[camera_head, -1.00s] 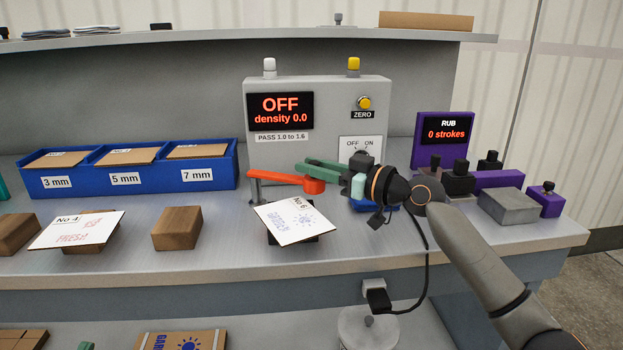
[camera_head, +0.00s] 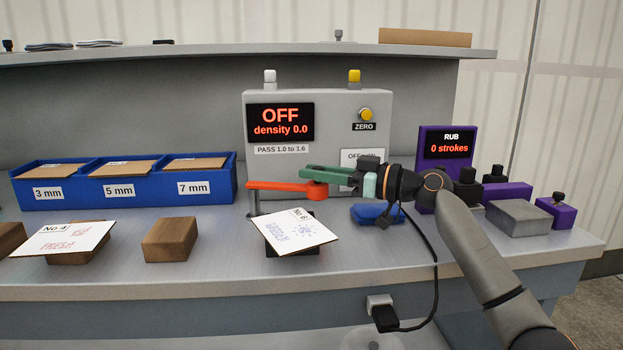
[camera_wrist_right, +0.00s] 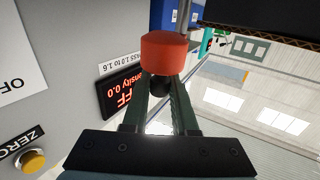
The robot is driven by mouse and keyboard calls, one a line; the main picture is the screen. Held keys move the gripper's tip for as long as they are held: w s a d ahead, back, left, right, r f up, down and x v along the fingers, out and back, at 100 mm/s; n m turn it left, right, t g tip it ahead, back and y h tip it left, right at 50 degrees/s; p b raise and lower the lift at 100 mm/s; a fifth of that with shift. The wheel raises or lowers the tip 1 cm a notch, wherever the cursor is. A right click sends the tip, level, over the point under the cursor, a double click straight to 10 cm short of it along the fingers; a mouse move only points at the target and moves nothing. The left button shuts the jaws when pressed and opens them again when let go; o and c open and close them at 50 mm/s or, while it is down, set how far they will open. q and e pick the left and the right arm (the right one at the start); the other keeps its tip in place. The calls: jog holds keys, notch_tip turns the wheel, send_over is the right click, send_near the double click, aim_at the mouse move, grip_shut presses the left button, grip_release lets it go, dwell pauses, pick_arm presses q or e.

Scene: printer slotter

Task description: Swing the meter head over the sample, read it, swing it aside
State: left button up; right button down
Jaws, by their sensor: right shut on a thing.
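The orange-red meter head (camera_head: 280,187) extends to the right from its post, in front of the grey meter box (camera_head: 330,103). It lies behind the sample card marked No 6 (camera_head: 287,236), not above its printed middle. The card lies tilted on a dark block. My right gripper (camera_head: 309,178) is shut at the head's right end; in the right wrist view the red end (camera_wrist_right: 164,52) and a dark knob sit at the fingertips. The display (camera_head: 280,122) reads OFF, density 0.0. The OFF/ON switch is partly hidden by my gripper. My left gripper is out of view.
A blue pad (camera_head: 377,213) lies below my right wrist. The purple RUB unit (camera_head: 447,150) shows 0 strokes at the right. Blue bins (camera_head: 120,195), a wooden block (camera_head: 170,239) and a No 4 card (camera_head: 62,239) are at the left. The front bench edge is mostly clear.

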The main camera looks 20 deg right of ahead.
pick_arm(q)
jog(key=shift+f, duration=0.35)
pick_arm(e)
jog(key=shift+w, duration=0.15)
jog(key=c, duration=0.7)
grip_release()
notch_tip(320, 180, up, 3)
jog(key=shift+r+p, duration=0.1)
jog(key=shift+p, duration=0.3)
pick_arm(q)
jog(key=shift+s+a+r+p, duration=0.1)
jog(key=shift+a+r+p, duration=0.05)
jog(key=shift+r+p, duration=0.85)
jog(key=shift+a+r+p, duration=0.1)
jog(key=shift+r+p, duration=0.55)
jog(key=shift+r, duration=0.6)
pick_arm(e)
jog(key=shift+s+a+r, duration=0.75)
jog(key=shift+s+r, duration=0.85)
jog(key=shift+s, duration=0.6)
jog(key=shift+s+a+r, duration=0.7)
jog(key=shift+s+r, duration=0.95)
jog(key=shift+s, duration=0.6)
jog(key=shift+s+a+r, duration=0.75)
jog(key=shift+s+r, duration=0.85)
jog(key=shift+s, duration=0.6)
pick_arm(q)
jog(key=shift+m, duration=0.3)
pick_arm(e)
jog(key=shift+c, duration=0.3)
